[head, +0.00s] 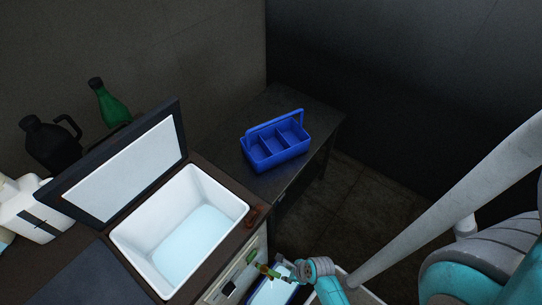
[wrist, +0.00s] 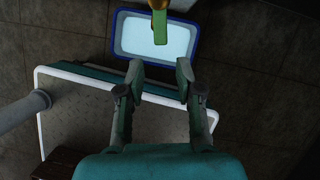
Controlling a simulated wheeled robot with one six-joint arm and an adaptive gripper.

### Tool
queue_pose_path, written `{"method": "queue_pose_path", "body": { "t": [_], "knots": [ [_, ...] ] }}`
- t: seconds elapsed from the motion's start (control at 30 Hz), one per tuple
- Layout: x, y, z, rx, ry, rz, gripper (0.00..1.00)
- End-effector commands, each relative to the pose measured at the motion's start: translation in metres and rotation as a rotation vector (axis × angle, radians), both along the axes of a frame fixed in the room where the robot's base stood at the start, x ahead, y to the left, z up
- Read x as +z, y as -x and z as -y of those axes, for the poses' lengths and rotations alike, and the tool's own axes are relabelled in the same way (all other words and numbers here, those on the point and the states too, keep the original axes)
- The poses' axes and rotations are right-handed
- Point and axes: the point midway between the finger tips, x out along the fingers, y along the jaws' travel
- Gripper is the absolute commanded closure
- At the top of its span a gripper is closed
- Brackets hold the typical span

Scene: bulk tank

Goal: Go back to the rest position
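My gripper (wrist: 160,84) is open in the wrist view, with clear space between its two fingers and nothing held. In the head view my gripper (head: 290,270) is low in the picture, beside the front of the white tank (head: 176,232). A green lever on a brass tap (wrist: 160,26) lies just beyond the fingertips in the wrist view, apart from them. The tap's green lever also shows in the head view (head: 266,270), close to my gripper. A blue-rimmed tub (wrist: 197,38) of pale liquid is on the floor below the tap.
The tank's lid (head: 122,172) stands open, and pale liquid lies in its basin. A blue caddy (head: 276,145) sits on the dark table (head: 262,110). A green bottle (head: 110,104), a black jug (head: 52,145) and a white container (head: 30,208) stand behind the lid. Tiled floor lies to the right.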

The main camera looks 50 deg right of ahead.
Motion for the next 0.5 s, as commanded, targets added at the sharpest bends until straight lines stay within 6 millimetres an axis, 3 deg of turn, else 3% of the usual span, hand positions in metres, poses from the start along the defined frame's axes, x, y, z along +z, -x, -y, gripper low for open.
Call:
{"method": "queue_pose_path", "body": {
  "t": [0.27,0.37,0.5],
  "knots": [
    [0.002,0.002,-0.002,0.022,0.016,0.007,0.65],
    [0.009,0.010,-0.007,0.112,0.083,0.038,0.65],
    [0.036,0.028,-0.018,0.371,0.281,0.122,0.65]
  ]
}}
